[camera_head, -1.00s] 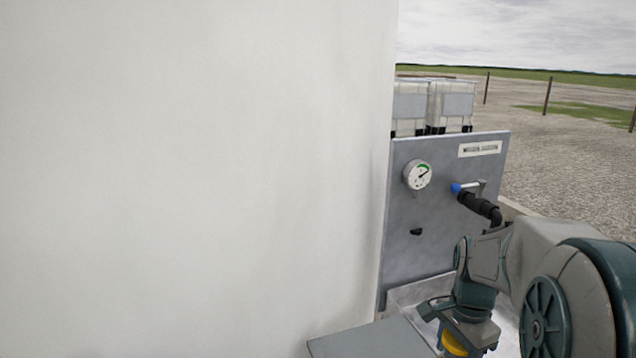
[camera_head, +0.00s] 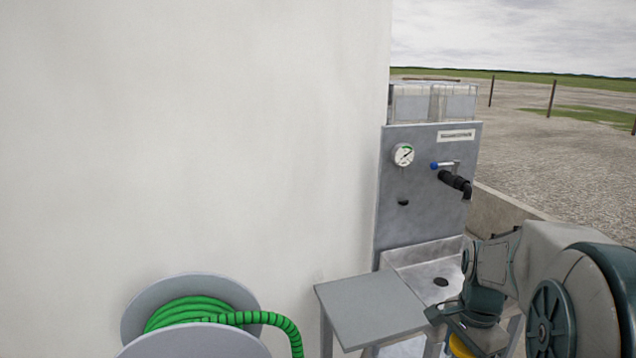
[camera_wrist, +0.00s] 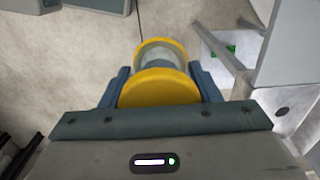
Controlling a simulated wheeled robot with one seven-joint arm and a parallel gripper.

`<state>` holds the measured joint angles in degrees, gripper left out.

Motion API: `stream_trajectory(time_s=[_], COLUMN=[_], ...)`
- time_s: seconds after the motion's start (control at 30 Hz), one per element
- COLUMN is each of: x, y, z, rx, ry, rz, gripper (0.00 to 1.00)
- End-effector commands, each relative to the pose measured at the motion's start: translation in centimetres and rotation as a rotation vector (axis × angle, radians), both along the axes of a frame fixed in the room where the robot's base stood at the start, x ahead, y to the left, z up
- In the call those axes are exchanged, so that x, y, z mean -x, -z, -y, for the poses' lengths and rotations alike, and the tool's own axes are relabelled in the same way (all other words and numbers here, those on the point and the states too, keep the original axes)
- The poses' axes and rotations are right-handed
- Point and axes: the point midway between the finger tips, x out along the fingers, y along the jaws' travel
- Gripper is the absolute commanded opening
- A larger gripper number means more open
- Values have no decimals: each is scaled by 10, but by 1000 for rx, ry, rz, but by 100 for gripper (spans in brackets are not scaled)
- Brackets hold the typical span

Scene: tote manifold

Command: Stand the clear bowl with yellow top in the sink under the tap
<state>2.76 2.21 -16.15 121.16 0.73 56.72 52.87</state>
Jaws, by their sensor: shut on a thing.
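My gripper (camera_wrist: 160,88) is shut on the clear bowl with yellow top (camera_wrist: 160,90), with a blue finger on each side in the wrist view. Its yellow top is nearest the wrist camera, and a second yellow ring shows beyond. In the head view only a bit of the bowl's yellow (camera_head: 462,346) shows below my gripper (camera_head: 466,325), at the bottom edge. The steel sink (camera_head: 415,272) with a dark drain lies behind and left of my gripper. The black tap (camera_head: 456,183) with a blue-ended lever juts from the grey panel above the sink.
A grey side shelf (camera_head: 370,308) stands left of the sink, close to my gripper. A reel of green hose (camera_head: 200,310) is at bottom left. A large white wall (camera_head: 190,140) fills the left. In the wrist view, pale legs (camera_wrist: 225,50) stand right of the bowl.

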Motion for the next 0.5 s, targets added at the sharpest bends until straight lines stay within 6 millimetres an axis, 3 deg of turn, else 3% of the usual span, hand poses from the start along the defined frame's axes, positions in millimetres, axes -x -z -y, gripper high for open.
stream_trajectory(time_s=[0.5], x=[-47], y=[54], z=[-34], rx=[27], ry=[-453], rz=[-16], gripper=[26])
